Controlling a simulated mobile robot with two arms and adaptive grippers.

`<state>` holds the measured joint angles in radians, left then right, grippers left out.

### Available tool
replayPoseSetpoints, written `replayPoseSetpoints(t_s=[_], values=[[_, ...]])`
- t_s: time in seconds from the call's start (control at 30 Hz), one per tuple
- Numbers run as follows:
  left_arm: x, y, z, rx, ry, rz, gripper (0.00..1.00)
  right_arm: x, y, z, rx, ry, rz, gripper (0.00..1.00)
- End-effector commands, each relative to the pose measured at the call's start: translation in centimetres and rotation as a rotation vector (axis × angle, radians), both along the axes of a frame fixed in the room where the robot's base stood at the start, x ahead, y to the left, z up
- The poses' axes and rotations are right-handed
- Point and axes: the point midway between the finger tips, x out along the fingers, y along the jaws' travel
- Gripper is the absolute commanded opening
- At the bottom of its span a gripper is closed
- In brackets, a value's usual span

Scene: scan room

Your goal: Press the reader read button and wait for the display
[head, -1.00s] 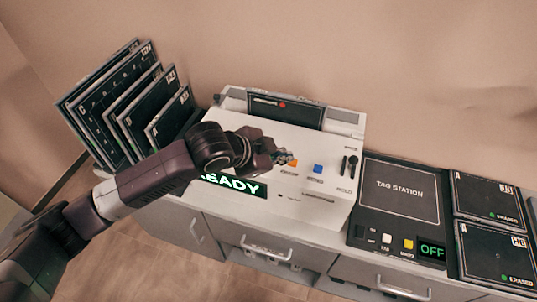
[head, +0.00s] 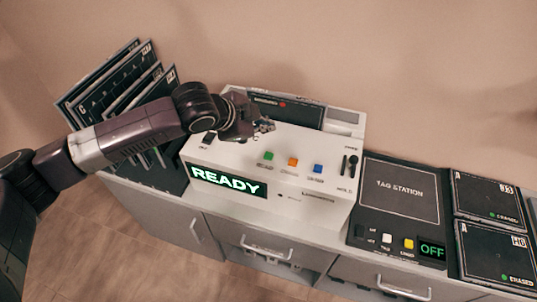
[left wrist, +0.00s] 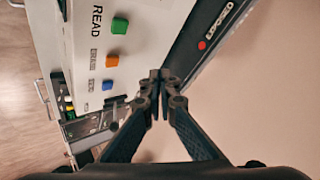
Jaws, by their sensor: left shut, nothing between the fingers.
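The white reader (head: 225,155) stands on the counter with a row of green, orange and blue buttons. The green button (head: 268,156) is the leftmost; in the left wrist view it shows (left wrist: 119,25) beside the label READ. The orange button (head: 293,162) and blue button (head: 318,168) are to its right. The reader display (head: 227,181) shows READY in lit letters. My left gripper (head: 266,125) is shut and empty, above the reader's rear part, behind the buttons. Its closed fingertips (left wrist: 159,78) are apart from the buttons in the left wrist view. My right gripper is not in view.
A dark cassette (head: 285,108) with a red light sits at the reader's back. A rack of dark cassettes (head: 112,85) stands left, partly behind my arm. The tag station (head: 400,192) at right shows OFF; cassettes marked ERASED (head: 497,255) lie beside it.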

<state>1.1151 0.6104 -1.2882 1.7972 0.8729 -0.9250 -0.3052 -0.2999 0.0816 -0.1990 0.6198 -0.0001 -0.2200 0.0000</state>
Motion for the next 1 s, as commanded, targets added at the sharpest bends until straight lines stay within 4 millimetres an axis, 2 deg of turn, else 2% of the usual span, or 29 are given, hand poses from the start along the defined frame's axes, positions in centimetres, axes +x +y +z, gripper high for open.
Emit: replayPoseSetpoints(t_s=[0.27,0.67,0.8,1.0], values=[[0.0,0.0,-2.1,0.001,0.0,-0.001,0.0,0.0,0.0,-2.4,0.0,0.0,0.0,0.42],[0.0,0.0,-6.7,0.001,0.0,-0.001,0.0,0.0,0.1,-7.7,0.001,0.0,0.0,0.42],[0.0,0.0,-8.0,0.0,0.001,0.0,0.0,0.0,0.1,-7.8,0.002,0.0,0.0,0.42],[0.0,0.0,-8.7,-0.001,0.001,-0.001,0.0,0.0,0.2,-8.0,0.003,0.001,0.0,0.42]])
